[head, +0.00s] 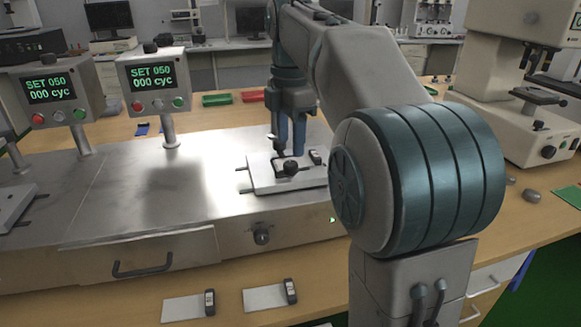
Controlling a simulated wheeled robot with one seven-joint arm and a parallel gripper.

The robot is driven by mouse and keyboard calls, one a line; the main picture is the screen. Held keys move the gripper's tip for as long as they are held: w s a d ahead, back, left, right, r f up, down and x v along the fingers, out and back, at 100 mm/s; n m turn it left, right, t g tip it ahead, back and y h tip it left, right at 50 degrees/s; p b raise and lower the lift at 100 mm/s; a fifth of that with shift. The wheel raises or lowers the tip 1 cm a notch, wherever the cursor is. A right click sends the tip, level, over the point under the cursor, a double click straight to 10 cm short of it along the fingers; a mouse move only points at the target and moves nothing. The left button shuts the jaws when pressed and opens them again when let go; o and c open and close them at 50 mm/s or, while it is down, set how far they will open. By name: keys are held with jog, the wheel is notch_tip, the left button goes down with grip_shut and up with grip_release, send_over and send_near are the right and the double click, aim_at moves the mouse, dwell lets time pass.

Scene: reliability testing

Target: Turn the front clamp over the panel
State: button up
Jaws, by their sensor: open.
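My gripper (291,150) points down above the metal fixture plate (262,183) on the steel test bench. Its two blue fingers are apart, with nothing visible between them. The front clamp, with a dark knob (291,168), is on the plate just below and in front of the fingertips; I cannot tell whether they touch it. Another dark clamp part (272,142) stands up to the left of the fingers. A light panel with a dark rocker switch (315,157) lies on the plate; its right side is hidden by my arm. How far the front clamp overlaps the panel is unclear.
Two panels with switches, a left one (184,308) and a right one (264,297), lie on the wooden table in front. Two counter displays (50,90) (154,78) stand on the left. A beige press machine (508,110) stands at the right. The bench's middle is bare.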

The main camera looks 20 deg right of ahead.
aim_at(291, 163)
notch_tip(291, 163, down, 5)
jog(key=shift+b, duration=0.7)
jog(key=c, duration=1)
